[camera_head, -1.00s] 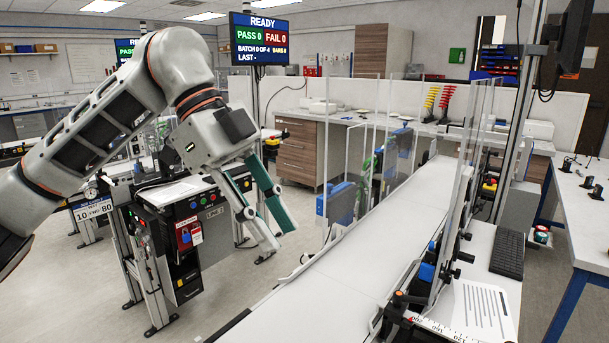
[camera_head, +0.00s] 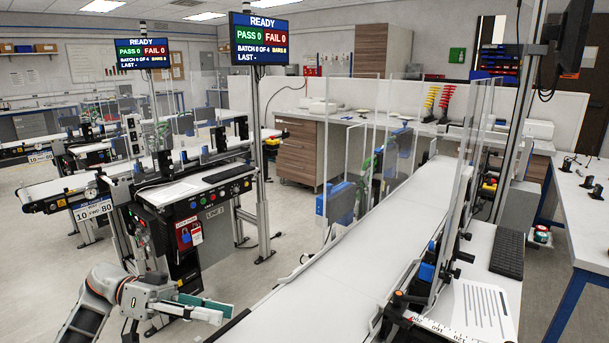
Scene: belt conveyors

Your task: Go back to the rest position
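My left gripper (camera_head: 222,311) is at the lower left of the head view, low over the floor and just left of the near end of the white conveyor belt (camera_head: 330,280). Its two fingers are apart, with a teal pad showing on one of them. Nothing shows between them. My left arm comes in from the bottom edge, and most of it is out of frame. My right gripper is not in view.
A black control cabinet (camera_head: 188,250) with a red tag stands just behind my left gripper. Clear upright panels (camera_head: 352,150) line the belt's far side. A keyboard (camera_head: 507,252) and a paper sheet (camera_head: 482,308) lie on the right. Grey floor (camera_head: 40,270) is open at left.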

